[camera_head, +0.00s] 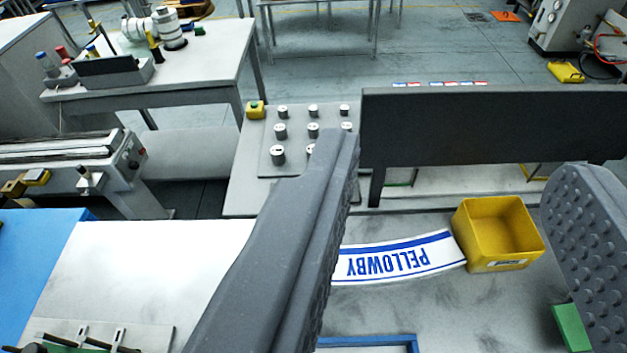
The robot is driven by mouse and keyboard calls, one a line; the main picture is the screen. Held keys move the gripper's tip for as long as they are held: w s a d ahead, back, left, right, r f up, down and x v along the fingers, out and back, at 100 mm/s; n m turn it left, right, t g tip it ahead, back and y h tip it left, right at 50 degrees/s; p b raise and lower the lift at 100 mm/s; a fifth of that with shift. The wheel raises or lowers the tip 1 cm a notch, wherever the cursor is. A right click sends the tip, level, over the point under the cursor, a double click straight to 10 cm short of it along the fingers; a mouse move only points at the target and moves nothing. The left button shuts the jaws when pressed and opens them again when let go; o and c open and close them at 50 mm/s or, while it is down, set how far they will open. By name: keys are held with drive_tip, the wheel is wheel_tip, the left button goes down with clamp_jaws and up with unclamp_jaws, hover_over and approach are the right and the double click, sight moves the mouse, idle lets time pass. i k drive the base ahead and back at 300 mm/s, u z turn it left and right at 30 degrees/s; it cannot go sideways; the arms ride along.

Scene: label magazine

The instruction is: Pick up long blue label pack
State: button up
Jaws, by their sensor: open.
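A long, curved white label strip with blue edges and upside-down blue "PELLOWBY" lettering (398,262) lies flat on the grey table. It looks like the long blue label pack; its thickness is hard to tell. Its left end is hidden behind my gripper's left finger. My gripper (455,170) is open, with one dark ribbed finger left of centre and the other at the right edge. The label shows in the gap between the fingers, with nothing held. Whether either finger touches anything cannot be told.
A yellow bin (497,235) stands at the label's right end. A dark upright panel (490,128) stands behind. A blue frame (372,342) lies in front, and a green block (571,328) partly shows by the right finger. A knobbed plate (290,140) is behind left.

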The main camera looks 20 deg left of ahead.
sight(430, 255)
drive_tip(key=z, duration=0.3)
drive_tip(key=k, duration=0.9)
drive_tip(key=u, duration=0.25)
